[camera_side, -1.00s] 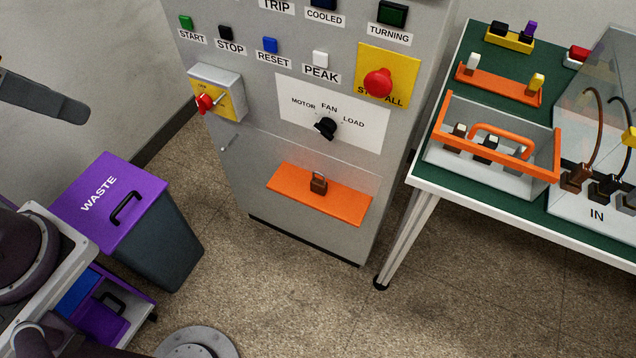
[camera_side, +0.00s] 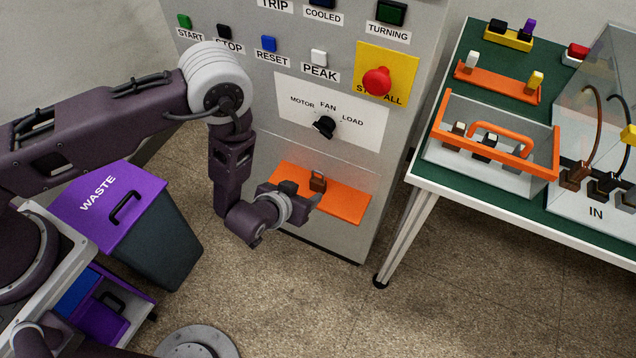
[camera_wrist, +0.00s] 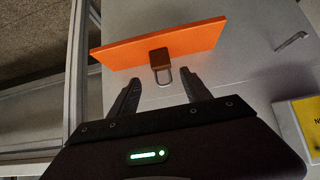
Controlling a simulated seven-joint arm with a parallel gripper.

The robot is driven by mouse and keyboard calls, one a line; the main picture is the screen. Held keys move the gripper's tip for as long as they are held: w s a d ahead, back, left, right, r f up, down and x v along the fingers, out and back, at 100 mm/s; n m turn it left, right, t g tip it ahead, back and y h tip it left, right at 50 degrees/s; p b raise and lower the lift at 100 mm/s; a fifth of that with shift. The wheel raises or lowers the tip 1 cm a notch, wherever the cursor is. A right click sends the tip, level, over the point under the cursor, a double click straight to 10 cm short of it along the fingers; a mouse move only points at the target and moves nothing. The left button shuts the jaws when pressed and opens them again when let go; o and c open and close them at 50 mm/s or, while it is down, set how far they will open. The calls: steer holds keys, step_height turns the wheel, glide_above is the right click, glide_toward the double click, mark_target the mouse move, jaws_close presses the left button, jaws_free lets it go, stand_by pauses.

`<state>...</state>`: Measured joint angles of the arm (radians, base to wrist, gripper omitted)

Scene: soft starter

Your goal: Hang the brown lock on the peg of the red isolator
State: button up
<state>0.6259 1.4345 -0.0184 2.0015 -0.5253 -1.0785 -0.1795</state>
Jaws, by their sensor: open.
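The brown lock (camera_side: 317,182) stands on the orange shelf (camera_side: 348,207) on the cabinet front, shackle up. In the wrist view the lock (camera_wrist: 159,56) lies ahead, its shackle between the fingertips' lines. My gripper (camera_side: 308,198) is open and empty, just left of and in front of the lock; the wrist view shows both fingers (camera_wrist: 162,80) apart, one on each side of the shackle. The red isolator is hidden behind my arm in the side view. A yellow-faced grey box (camera_wrist: 306,122), probably the isolator, is cut off at the wrist view's right edge; its red handle and peg do not show.
A red stop button (camera_side: 377,81) and black selector knob (camera_side: 325,126) project from the cabinet above the shelf. A small cabinet handle (camera_wrist: 292,40) shows in the wrist view. A purple-lidded waste bin (camera_side: 150,220) stands left; a green-topped table (camera_side: 425,185) stands right.

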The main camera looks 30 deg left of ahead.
mark_target(316, 185)
steer(key=x, duration=1)
steer(key=shift+c, duration=0.4)
steer(key=shift+r, duration=0.1)
steer(key=c, duration=0.9)
step_height(316, 185, up, 10)
steer(key=shift+f, duration=0.1)
steer(key=shift+c, duration=0.2)
